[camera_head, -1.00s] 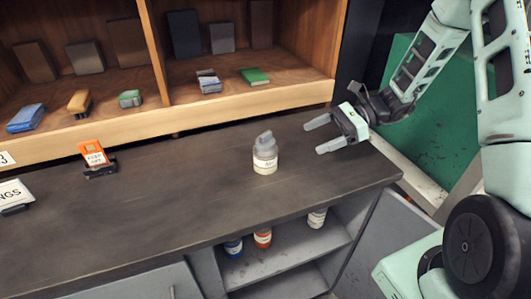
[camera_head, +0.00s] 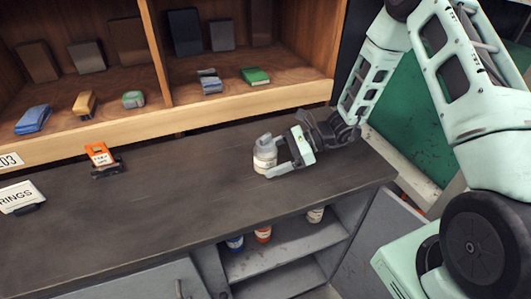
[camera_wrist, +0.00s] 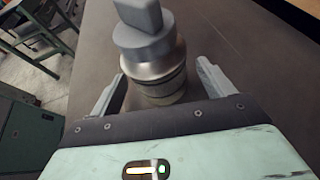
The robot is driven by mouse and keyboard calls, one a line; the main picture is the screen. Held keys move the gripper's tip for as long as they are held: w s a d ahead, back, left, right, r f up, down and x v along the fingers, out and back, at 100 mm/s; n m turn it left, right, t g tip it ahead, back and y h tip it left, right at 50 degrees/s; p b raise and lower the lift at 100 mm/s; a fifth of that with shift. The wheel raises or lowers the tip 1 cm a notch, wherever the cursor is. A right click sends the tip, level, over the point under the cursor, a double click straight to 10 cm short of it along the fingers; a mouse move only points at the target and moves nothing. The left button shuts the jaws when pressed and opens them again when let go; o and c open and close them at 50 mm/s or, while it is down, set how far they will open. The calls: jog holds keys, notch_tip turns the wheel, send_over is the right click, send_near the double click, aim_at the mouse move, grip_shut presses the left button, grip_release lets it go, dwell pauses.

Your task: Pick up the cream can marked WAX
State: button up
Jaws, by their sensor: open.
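A cream can (camera_head: 264,161) with a grey top and a pale label stands upright on the dark counter; the label's writing is too small to read. It also shows in the wrist view (camera_wrist: 154,62), where its grey cap and metallic shoulder rise between the fingers. My gripper (camera_head: 270,158) is open at the can's right side, its fingers pointing left. In the wrist view my gripper (camera_wrist: 160,75) has one finger on each side of the can, with a gap at the right finger. The can's far side is hidden.
Below the counter, an open shelf holds a blue can (camera_head: 235,243), an orange can (camera_head: 263,234) and a whitish can (camera_head: 315,215). An orange-labelled holder (camera_head: 101,158) and a sign (camera_head: 20,197) stand left. A wooden cubby (camera_head: 230,101) borders the back. The counter's middle is clear.

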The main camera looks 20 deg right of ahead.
jog(key=c, duration=0.9)
jog(key=shift+o, duration=0.2)
jog(key=shift+a, duration=0.1)
